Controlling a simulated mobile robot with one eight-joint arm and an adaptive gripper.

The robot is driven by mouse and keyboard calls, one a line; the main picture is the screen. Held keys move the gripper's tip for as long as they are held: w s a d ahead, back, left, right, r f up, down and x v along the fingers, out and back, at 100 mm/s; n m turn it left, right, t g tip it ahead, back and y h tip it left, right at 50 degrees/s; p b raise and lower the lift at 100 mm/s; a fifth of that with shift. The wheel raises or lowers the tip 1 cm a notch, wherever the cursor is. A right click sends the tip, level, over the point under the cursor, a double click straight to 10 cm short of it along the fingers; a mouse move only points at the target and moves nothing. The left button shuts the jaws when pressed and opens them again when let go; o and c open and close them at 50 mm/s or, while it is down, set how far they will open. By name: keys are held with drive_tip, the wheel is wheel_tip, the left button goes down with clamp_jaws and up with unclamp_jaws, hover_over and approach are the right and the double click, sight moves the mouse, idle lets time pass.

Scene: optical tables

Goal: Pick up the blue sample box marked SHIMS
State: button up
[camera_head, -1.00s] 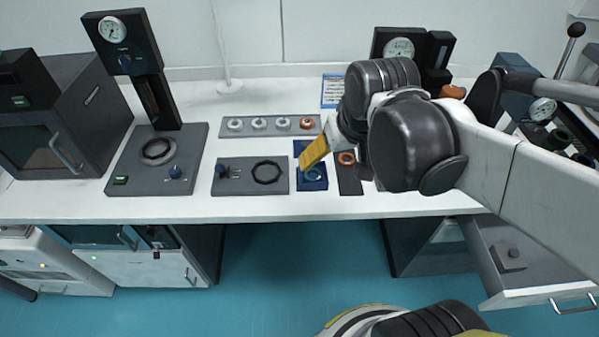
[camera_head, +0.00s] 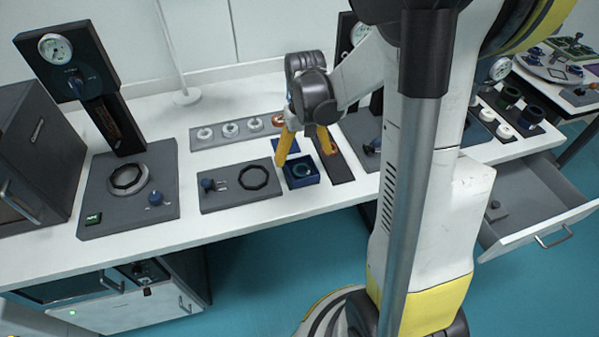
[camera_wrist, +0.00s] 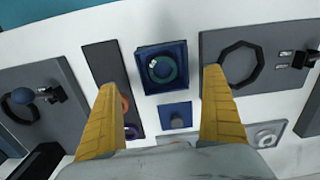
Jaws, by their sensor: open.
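The blue sample box (camera_head: 301,181) is a small open-topped box with a dark green-and-blue ring inside, on the white bench near its front. No SHIMS lettering is legible. The box also shows in the wrist view (camera_wrist: 140,84), at upper centre. My gripper (camera_head: 304,154) is open and empty, with yellow fingers pointing down at the box. In the wrist view the fingers (camera_wrist: 160,82) are spread wide, and the box lies in the gap between their tips. I cannot tell how high the tips are above the bench.
A grey plate with a black ring (camera_head: 236,188) is left of the box. A dark strip with an orange ring (camera_head: 341,168) is right. A grey tray of rings (camera_head: 217,144) is farther back. An open drawer (camera_head: 543,212) juts out right.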

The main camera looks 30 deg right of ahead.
sight(302, 170)
drive_tip(key=f+b, duration=0.2)
drive_tip(key=f, duration=0.1)
drive_tip(key=f+b, duration=0.1)
drive_tip(key=f, duration=0.1)
drive_tip(key=shift+w+a+f, duration=0.1)
drive_tip(key=shift+a+f, duration=0.15)
drive_tip(key=shift+r, duration=0.1)
drive_tip(key=c, duration=1.5)
